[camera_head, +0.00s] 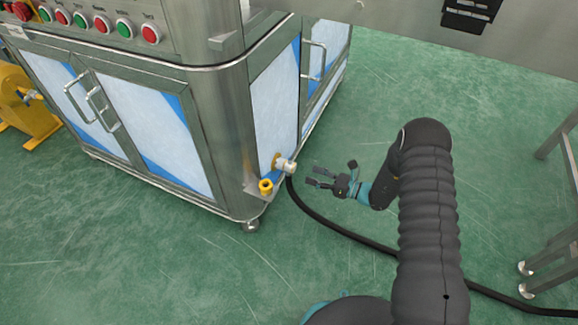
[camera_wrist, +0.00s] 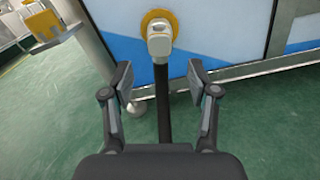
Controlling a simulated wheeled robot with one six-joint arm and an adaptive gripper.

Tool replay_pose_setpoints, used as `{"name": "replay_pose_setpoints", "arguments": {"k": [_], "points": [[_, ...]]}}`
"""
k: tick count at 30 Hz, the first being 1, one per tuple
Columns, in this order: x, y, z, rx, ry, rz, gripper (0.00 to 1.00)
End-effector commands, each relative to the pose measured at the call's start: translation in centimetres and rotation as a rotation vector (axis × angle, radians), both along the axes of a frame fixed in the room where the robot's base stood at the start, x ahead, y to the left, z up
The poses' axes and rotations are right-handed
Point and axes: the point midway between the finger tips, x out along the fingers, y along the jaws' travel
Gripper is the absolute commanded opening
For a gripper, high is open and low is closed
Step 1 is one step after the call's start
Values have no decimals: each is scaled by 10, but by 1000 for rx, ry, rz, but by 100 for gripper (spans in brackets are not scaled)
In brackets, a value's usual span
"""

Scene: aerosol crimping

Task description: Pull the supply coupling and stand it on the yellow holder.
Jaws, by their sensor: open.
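The supply coupling (camera_head: 288,167) is a pale fitting on the side panel of the steel cabinet, against a round yellow port. A black hose (camera_head: 335,228) hangs from it and runs over the floor. In the wrist view the coupling (camera_wrist: 159,42) sits ahead, roughly centred between my finger pads. The yellow holder (camera_head: 266,186) is a small ring-shaped cup on a metal bracket, just left of the coupling; it also shows at top left in the wrist view (camera_wrist: 42,24). My gripper (camera_head: 314,176) is open and empty, right of the coupling and apart from it.
The steel cabinet (camera_head: 228,115) with blue-white panels and door handles stands left, with buttons on top. A yellow stand (camera_head: 32,115) is at far left. A steel table frame (camera_head: 560,215) is at right. Green floor lies open between.

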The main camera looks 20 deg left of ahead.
Motion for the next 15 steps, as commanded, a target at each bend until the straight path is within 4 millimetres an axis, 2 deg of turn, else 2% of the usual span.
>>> {"name": "replay_pose_setpoints", "arguments": {"k": [15], "points": [[4,61,-3,0,-1,3,59]]}}
